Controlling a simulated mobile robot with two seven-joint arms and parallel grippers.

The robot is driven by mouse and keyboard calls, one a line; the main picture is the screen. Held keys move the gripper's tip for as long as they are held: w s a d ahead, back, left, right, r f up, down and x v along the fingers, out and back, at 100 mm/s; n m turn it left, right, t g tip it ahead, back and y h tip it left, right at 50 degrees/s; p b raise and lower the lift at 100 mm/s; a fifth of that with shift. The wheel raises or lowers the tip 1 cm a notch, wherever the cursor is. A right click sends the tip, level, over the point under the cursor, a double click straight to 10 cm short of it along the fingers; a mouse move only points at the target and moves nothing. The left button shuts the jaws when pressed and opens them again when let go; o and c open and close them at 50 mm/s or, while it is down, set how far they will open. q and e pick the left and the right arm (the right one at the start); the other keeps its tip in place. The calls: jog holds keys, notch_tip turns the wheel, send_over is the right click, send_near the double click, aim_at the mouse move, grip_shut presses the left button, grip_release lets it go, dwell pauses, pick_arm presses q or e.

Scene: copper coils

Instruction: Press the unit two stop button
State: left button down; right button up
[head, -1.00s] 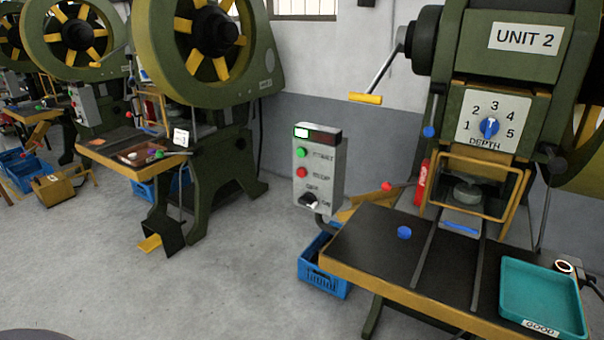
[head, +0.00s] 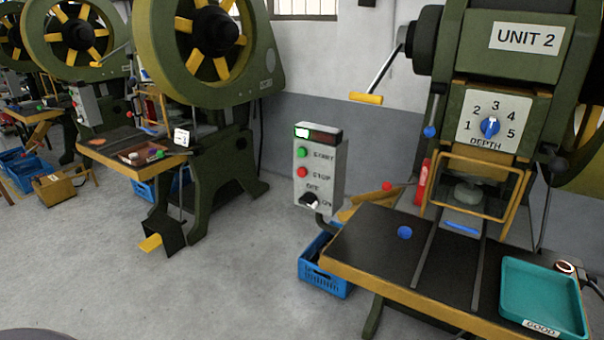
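The unit two press (head: 525,78) stands at the right, with a "UNIT 2" plate (head: 526,38) on its upper body. To its left is a grey control box (head: 328,178). The red stop button (head: 302,172) sits on the box face beside the label "STOP". A green start button (head: 302,153) is above it, and a black off/on knob (head: 309,200) is below. Neither of my grippers is in view.
A blue crate (head: 323,272) stands on the floor under the control box. Another press (head: 212,150) stands at the left. The floor (head: 220,290) between is clear.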

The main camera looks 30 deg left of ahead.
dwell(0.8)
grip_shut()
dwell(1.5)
